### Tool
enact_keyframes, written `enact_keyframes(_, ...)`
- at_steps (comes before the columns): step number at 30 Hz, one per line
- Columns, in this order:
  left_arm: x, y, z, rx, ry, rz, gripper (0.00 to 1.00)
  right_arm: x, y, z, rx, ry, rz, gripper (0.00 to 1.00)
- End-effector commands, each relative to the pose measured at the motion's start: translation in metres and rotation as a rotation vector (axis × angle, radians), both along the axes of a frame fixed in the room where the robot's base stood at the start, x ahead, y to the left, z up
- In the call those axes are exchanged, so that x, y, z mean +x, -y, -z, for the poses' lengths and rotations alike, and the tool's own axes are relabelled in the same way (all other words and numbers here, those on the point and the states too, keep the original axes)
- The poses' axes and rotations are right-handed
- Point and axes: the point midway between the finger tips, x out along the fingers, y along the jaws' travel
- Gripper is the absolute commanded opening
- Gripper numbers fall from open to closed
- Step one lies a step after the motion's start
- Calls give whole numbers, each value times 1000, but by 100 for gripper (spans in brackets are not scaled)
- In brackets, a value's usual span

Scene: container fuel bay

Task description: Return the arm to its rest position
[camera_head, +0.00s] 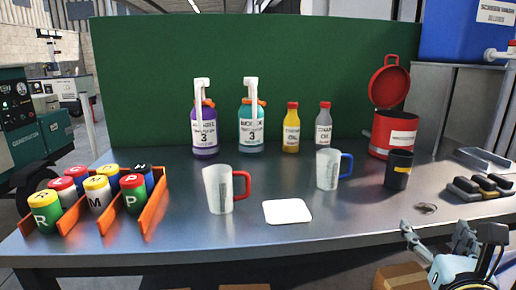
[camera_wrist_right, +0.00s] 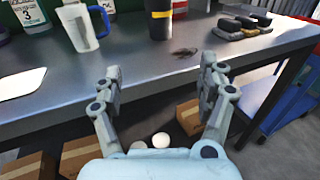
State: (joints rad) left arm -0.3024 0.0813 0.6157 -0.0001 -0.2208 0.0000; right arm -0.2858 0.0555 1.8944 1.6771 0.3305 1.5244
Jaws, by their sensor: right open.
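My right gripper (camera_head: 440,239) is at the lower right of the head view, off the front edge of the metal table (camera_head: 165,225). In the right wrist view the right gripper (camera_wrist_right: 164,82) has its two fingers spread wide with nothing between them. The table edge lies beyond the fingertips. My left gripper does not show in either view.
On the table stand a red-handled cup (camera_head: 218,190), a blue-handled cup (camera_head: 327,170), a dark cup (camera_head: 398,170), a white pad (camera_head: 287,212), bottles, a red bin (camera_head: 392,130) and an orange rack (camera_head: 152,206) of cans. Cardboard boxes (camera_wrist_right: 85,153) lie below the table.

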Motion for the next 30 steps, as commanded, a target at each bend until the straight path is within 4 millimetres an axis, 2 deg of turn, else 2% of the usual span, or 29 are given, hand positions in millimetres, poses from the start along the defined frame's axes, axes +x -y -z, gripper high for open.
enact_keyframes(2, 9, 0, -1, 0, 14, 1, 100, -1, 1, 9, -3, -19, 0, 75)
enact_keyframes(10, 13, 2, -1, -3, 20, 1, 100, -8, 2, 58, -100, -127, -11, 75)
enact_keyframes(14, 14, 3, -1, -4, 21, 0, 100, -14, 1, 93, -213, -215, -41, 75)
enact_keyframes(17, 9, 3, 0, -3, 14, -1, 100, -23, -2, 128, -345, -307, -84, 75)
enact_keyframes(20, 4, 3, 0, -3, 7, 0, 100, -37, -5, 169, -509, -415, -149, 75)
enact_keyframes(23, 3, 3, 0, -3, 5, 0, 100, -59, -11, 218, -717, -546, -253, 75)
enact_keyframes(26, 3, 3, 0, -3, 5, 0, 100, -96, -17, 280, -991, -704, -423, 75)
enact_keyframes(27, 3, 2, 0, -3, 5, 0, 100, -116, -20, 307, -1115, -767, -514, 75)
enact_keyframes(29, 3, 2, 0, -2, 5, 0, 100, -150, -24, 345, -1300, -849, -668, 75)
enact_keyframes(30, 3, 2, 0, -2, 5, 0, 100, -174, -26, 369, -1419, -894, -779, 75)
